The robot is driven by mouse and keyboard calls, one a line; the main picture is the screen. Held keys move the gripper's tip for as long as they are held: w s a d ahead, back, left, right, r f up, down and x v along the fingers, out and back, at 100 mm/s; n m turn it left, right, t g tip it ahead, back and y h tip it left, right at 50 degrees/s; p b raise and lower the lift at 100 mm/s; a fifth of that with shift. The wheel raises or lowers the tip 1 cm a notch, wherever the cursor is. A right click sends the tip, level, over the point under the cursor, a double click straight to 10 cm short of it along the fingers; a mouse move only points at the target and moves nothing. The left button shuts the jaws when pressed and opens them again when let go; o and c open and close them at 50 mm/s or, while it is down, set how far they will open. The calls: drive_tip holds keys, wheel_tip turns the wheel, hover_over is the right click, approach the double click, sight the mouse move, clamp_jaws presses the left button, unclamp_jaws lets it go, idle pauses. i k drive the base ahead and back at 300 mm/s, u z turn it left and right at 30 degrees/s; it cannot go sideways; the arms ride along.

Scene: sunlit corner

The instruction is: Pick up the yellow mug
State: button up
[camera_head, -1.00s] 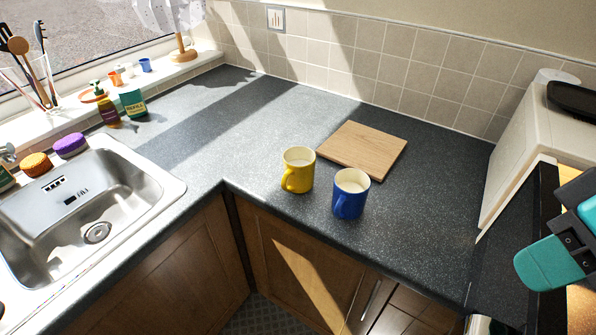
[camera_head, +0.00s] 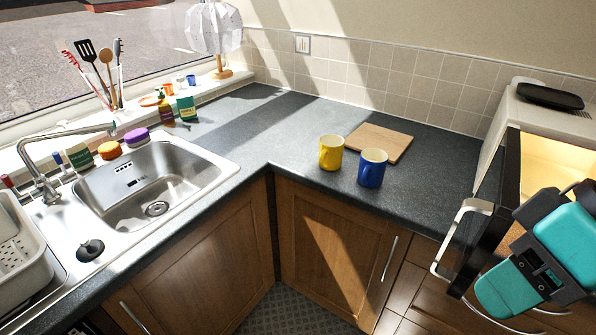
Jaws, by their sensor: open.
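The yellow mug (camera_head: 331,153) stands upright on the dark worktop (camera_head: 300,172), near the inner corner of its front edge. Its handle points to the front left. A blue mug (camera_head: 372,168) stands just to its right, with a small gap between them. My gripper (camera_head: 492,300) shows at the lower right, with a teal finger pad pointing down and left. It is open and well apart from the mugs. Part of it is cut off by the picture's edge, and I see nothing held in it.
A wooden board (camera_head: 379,142) lies behind the mugs. An open white oven or microwave (camera_head: 508,110) stands at the right, its door and handle (camera_head: 455,240) jutting out near my gripper. The sink (camera_head: 150,185) is at the left. The worktop left of the yellow mug is clear.

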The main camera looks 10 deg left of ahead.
sight(330, 158)
drive_tip(key=u, duration=0.4)
drive_tip(key=k, duration=0.95)
drive_tip(key=u, duration=1.25)
drive_tip(key=i, duration=1.4)
drive_tip(key=z, duration=0.65)
drive_tip(key=i, duration=0.55)
drive_tip(key=z, duration=0.05)
